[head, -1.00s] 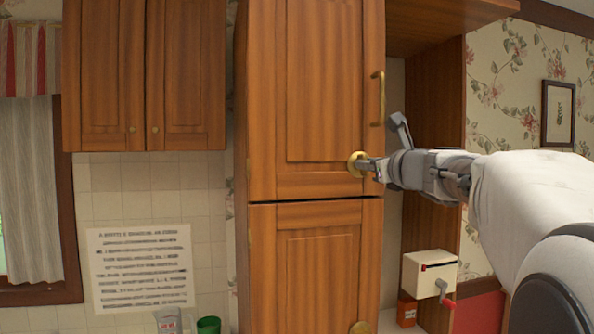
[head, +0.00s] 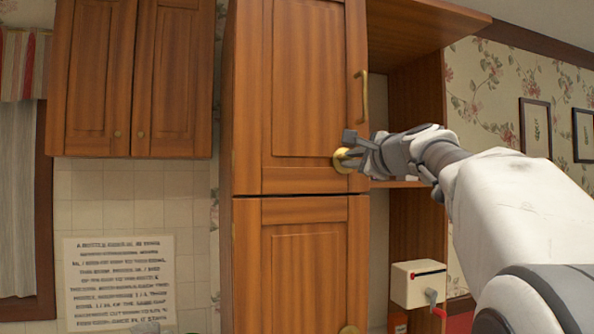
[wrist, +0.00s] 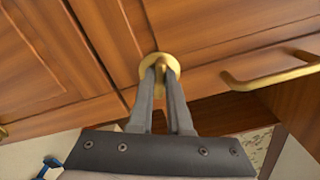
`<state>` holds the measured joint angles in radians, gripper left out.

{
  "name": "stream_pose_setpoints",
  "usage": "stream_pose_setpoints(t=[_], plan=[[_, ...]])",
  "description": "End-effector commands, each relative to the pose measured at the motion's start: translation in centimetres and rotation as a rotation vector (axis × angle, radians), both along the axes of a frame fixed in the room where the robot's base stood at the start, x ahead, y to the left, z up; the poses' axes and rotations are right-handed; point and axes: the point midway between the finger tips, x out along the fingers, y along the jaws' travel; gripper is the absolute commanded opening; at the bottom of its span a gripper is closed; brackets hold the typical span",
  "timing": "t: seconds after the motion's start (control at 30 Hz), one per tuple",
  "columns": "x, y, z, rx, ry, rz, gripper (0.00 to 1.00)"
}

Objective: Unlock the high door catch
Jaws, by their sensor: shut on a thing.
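The high door catch (head: 341,161) is a round brass piece at the lower right corner of the upper wooden cabinet door (head: 307,85). In the wrist view the catch (wrist: 171,66) shows a round plate with a raised turn piece. My gripper (head: 355,160) is at the catch from the right. In the wrist view its two grey fingers (wrist: 160,76) are closed on the raised piece, which they partly hide. The upper door looks closed, flush above the lower door (head: 302,265).
A vertical brass handle (head: 364,96) sits above the catch on the same door. A second brass catch (head: 349,330) is on the lower door. A white box with a red crank (head: 418,284) stands right of the cabinet, below my arm.

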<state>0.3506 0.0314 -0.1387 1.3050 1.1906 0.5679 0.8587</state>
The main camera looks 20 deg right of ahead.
Motion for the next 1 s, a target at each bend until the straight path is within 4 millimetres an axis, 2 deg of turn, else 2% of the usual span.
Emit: stream_pose_setpoints(t=[0.2,0.5,1.0], plan=[[-0.02,0.04,-0.33,-0.192,-0.009,-0.001,0.00],[0.02,0.10,-0.33,-0.388,-0.014,0.001,0.00],[-0.01,0.08,-0.17,-0.495,-0.018,0.001,0.00]])
